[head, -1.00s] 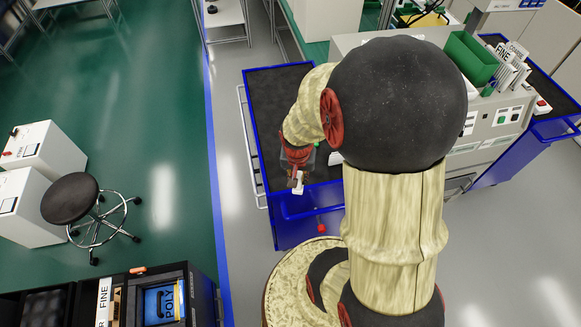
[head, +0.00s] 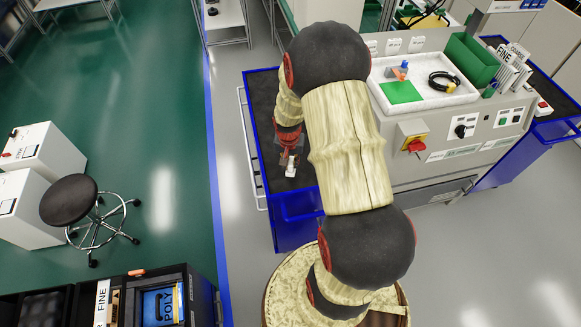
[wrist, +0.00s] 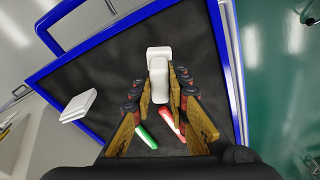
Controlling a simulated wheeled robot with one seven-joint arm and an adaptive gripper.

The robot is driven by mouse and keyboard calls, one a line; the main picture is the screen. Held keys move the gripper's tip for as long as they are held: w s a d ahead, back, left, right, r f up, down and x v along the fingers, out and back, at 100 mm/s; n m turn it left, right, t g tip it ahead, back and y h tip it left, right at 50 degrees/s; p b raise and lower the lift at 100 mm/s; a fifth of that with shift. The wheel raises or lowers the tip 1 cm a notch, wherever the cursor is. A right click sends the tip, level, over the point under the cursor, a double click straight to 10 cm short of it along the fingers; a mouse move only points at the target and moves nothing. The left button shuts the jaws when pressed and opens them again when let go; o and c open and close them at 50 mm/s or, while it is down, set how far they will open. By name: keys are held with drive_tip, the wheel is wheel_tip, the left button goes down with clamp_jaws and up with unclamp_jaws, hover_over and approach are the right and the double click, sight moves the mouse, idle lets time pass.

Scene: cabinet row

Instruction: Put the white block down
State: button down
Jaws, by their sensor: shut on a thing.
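The white block (wrist: 158,72) is between the fingertips of my gripper (wrist: 157,88) in the wrist view, and its far end sticks out past them. My gripper is shut on it. In the head view my gripper (head: 288,153) and the white block (head: 291,169) are over the dark top of the blue-edged cart (head: 262,90), near its front part. I cannot tell whether the block touches the cart top or hangs above it.
On the cart top lie a white flat piece (wrist: 78,107), a green piece (wrist: 146,137) and a red-and-white piece (wrist: 172,121). Dark surface beside the block looks clear. A grey cabinet (head: 420,130) with a white tray (head: 425,98) stands to the right.

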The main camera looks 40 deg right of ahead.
sight(291, 167)
drive_tip(key=shift+w+d+f, duration=0.15)
drive_tip(key=shift+w+f, duration=0.15)
drive_tip(key=shift+f, duration=1.55)
drive_tip(key=shift+f+b, duration=0.2)
drive_tip(key=shift+b, duration=0.25)
drive_tip(key=c, duration=1.7)
unclamp_jaws()
drive_tip(key=shift+c, duration=0.2)
drive_tip(key=shift+r, duration=0.15)
